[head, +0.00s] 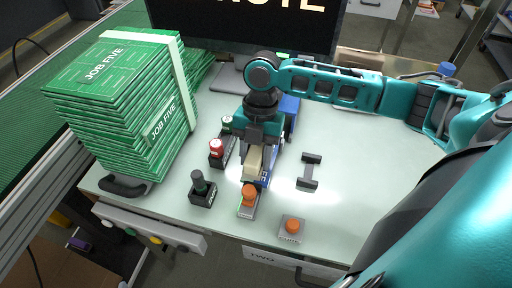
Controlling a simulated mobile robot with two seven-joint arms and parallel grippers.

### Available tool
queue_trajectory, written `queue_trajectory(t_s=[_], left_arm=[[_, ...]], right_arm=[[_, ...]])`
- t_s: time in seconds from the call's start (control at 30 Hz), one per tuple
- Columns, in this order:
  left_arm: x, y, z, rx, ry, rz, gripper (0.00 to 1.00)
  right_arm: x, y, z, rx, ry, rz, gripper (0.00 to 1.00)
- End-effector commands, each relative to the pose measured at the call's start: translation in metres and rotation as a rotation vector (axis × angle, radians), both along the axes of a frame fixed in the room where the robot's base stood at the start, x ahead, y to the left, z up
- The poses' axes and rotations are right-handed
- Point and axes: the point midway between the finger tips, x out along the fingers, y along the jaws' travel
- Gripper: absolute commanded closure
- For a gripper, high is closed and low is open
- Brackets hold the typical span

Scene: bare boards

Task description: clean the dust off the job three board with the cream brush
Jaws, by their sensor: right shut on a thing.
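My right gripper (256,146) points down over the middle of the pale worktop, shut on a cream block that looks like the cream brush (254,162). The gripper hides its upper part, and I cannot tell whether it touches what is below. A tall stack of green boards (120,95) stands at the left, strapped with a pale band and labelled JOB FIVE. I see no board labelled job three. My left gripper is not in view.
An orange button box (291,228) sits at the front edge. A dark bracket (309,172) lies right. The worktop's right side is clear.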

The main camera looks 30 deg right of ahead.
Motion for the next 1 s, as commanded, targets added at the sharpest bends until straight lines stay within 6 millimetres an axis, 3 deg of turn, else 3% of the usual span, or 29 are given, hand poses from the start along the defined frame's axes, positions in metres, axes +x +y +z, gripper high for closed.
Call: queue_trajectory(t_s=[0.37,1.0], left_arm=[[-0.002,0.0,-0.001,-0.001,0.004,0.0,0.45],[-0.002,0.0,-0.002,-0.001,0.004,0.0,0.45]], right_arm=[[0.001,-0.001,0.0,-0.001,0.0,-0.001,0.83],[0.02,-0.023,0.0,-0.001,0.0,-0.002,0.83]])
